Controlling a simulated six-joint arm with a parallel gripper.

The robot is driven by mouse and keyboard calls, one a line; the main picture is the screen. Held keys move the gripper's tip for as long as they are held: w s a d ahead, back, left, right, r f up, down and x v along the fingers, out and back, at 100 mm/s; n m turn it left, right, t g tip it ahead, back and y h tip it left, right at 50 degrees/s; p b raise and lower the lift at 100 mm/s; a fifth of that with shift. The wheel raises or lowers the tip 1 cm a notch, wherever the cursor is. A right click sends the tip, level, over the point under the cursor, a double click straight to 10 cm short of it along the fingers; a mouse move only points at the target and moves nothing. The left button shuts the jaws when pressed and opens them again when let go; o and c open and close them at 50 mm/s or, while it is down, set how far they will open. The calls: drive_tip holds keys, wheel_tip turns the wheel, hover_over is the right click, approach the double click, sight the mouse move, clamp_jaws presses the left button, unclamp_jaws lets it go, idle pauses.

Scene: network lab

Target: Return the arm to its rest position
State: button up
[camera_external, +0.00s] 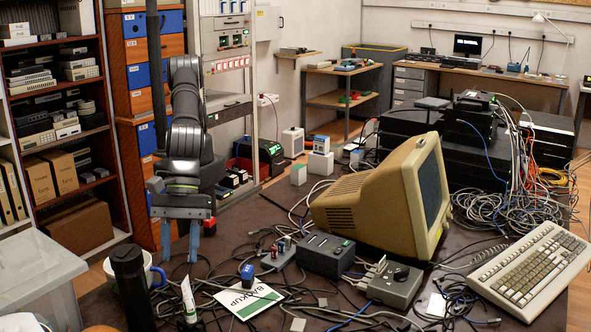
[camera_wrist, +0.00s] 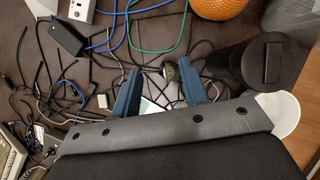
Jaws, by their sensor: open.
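My gripper (camera_external: 180,252) hangs pointing down on the left side of the dark table in the external view. Its two blue fingers are apart with nothing held between them. In the wrist view the open fingers (camera_wrist: 159,78) point over cables on the table. A small dark object and a patch of white and green show beyond and between them, apparently on the table. My arm is folded, with the wrist above the front left part of the table.
A beige monitor (camera_external: 375,200) and keyboard (camera_external: 535,265) are right. Cables cover much of the table.

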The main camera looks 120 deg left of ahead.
wheel_tip(320, 180, up, 9)
drive_tip(key=s+d+m+g, duration=0.1)
drive_tip(key=s+d, duration=0.3)
drive_tip(key=s, duration=1.2)
drive_tip(key=s+d+m+g, duration=0.1)
drive_tip(key=s+d+m, duration=0.2)
drive_tip(key=s, duration=1.3)
drive_tip(key=shift+s+d+r+m+h, duration=0.25)
drive_tip(key=shift+s+d+m+h, duration=0.15)
drive_tip(key=shift+d, duration=0.05)
